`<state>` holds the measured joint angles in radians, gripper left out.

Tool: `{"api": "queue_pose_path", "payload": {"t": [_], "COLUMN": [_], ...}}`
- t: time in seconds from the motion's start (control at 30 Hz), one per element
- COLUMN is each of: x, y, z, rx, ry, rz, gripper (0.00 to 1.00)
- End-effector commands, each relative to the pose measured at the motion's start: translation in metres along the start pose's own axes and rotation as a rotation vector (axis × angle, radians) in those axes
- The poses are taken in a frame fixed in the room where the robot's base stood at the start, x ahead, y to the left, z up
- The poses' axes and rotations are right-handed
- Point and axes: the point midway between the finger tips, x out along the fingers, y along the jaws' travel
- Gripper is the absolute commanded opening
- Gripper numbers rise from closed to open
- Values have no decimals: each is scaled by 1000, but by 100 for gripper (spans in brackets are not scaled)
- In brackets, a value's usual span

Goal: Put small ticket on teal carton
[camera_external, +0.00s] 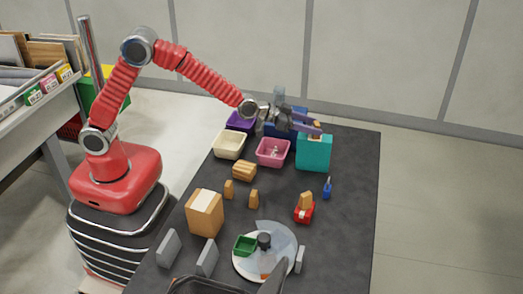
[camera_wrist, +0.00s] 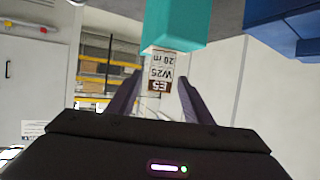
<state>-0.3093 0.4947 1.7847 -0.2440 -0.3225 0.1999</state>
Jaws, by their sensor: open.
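The teal carton (camera_external: 314,154) stands upright at the back right of the dark table. It also shows in the wrist view (camera_wrist: 175,24) at the top. The small ticket (camera_wrist: 160,68), white with a brown band and printed "E5 W25 20 m", meets the carton's edge in the wrist view. It lies between my finger tips, with gaps at both sides. Whether it rests fully on the carton I cannot tell. My gripper (camera_external: 311,129) is open at the carton's top; its two dark fingers also flank the ticket in the wrist view (camera_wrist: 158,84).
A pink bin (camera_external: 273,152), a cream bin (camera_external: 229,144) and a purple bin (camera_external: 241,121) stand left of the carton, with a blue bin behind. A cardboard box (camera_external: 205,213), wooden pieces, a red tape dispenser (camera_external: 304,213) and a round plate (camera_external: 284,240) stand nearer. The table's right side is clear.

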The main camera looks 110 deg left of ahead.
Motion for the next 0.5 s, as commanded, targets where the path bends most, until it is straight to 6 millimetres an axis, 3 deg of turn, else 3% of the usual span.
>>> {"api": "queue_pose_path", "payload": {"t": [0.27, 0.5], "x": [-10, -36], "y": [0, 0], "z": [-2, -2], "rx": [0, 0], "ry": [1, 0], "rz": [0, 0], "gripper": [46, 46]}}
